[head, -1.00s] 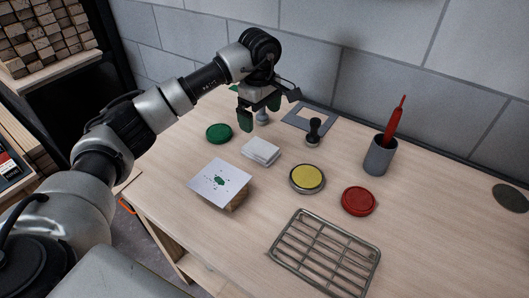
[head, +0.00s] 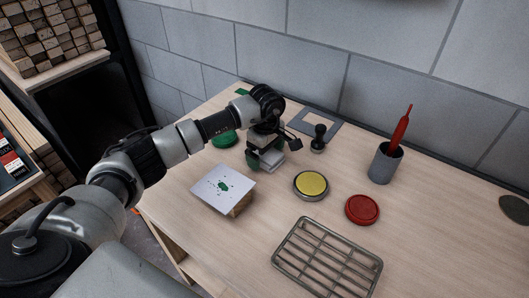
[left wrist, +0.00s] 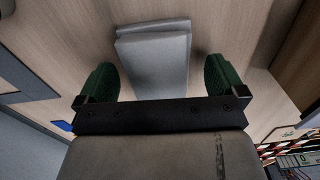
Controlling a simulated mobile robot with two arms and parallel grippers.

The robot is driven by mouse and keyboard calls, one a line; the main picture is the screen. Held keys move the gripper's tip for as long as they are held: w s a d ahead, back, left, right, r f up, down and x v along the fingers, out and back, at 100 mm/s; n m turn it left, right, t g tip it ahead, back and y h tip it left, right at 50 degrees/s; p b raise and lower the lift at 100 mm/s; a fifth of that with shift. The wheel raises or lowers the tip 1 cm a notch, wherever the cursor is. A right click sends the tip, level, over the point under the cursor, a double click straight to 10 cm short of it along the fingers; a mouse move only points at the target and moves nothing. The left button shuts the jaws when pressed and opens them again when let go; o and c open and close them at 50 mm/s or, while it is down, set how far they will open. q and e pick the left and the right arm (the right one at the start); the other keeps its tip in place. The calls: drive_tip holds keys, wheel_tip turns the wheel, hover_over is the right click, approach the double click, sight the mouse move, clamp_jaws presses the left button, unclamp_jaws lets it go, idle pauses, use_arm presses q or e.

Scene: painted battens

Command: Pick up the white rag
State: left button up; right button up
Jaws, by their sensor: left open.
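The white rag is a folded, pale stack lying on the wooden bench. In the left wrist view the rag (left wrist: 153,68) lies between the two green fingers, with bare gaps at both sides. In the head view the rag (head: 270,157) is mostly hidden behind my left gripper (head: 265,163). My left gripper, also in the left wrist view (left wrist: 160,80), is open and low over the rag, pointing down, with nothing held. My right gripper is not in view.
A white card (head: 220,186) on a wood block stands just in front of the gripper. A green disc (head: 224,139), black stamp (head: 318,139), yellow pad (head: 311,184) and red disc (head: 362,209) lie around. A grey cup (head: 384,164) and wire rack (head: 318,250) are right.

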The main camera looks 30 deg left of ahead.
use_arm(q)
drive_tip(key=shift+w+f, duration=0.1)
drive_tip(key=shift+f, duration=0.25)
drive_tip(key=c, duration=1)
drive_tip(key=shift+r, duration=0.1)
drive_tip(key=shift+r+b, duration=0.3)
drive_tip(key=shift+r, duration=0.2)
wheel_tip(320, 180, up, 3)
drive_tip(key=shift+f+b, duration=0.1)
drive_tip(key=shift+b, duration=0.4)
drive_tip(key=s+d+r+b, duration=0.1)
drive_tip(key=s+d+r, duration=0.1)
drive_tip(key=d, duration=0.3)
drive_tip(key=s+d+r+b, duration=0.1)
drive_tip(key=s+d+r, duration=0.1)
drive_tip(key=d+r, duration=0.3)
drive_tip(key=shift+s+d, duration=0.35)
drive_tip(key=shift+d, duration=0.05)
